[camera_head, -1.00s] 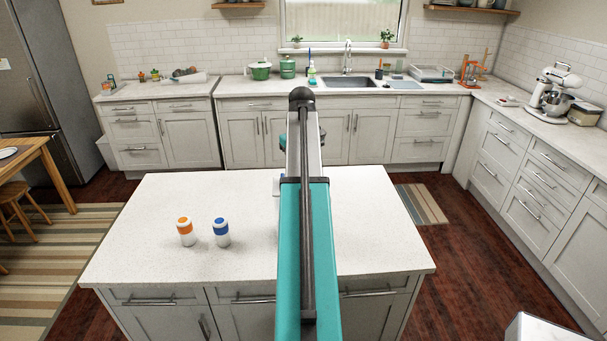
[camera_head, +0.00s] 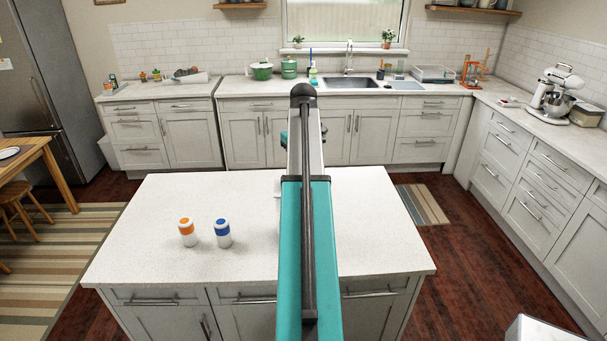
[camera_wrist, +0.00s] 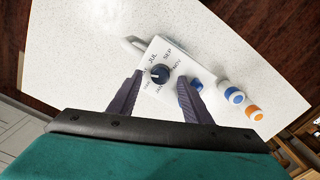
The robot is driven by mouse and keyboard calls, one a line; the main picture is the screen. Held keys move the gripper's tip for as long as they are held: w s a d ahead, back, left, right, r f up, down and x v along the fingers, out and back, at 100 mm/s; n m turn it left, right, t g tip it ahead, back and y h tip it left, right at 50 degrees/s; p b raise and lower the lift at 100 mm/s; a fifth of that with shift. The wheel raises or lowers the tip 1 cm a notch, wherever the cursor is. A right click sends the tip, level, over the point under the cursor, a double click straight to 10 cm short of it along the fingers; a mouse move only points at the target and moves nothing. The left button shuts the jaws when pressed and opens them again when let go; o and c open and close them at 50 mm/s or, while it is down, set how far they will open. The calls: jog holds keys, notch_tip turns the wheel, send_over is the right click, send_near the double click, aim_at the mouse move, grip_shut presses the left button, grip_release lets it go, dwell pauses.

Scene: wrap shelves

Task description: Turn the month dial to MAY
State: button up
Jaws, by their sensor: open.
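Which month the knob points to is too small to tell. My gripper (camera_wrist: 160,79) is open, with one dark finger on each side of the knob in the picture. I cannot tell whether the fingers touch it or hover above. In the head view, my arm hides the dial and my fingertips.
The panel lies on the white island counter (camera_head: 380,230). A white bottle with orange bands (camera_head: 187,232) and one with blue bands (camera_head: 222,233) stand left of my arm. The counter right of my arm is clear.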

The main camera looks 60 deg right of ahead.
notch_tip(320, 180, up, 10)
jog(key=shift+r, duration=0.2)
dwell(0.8)
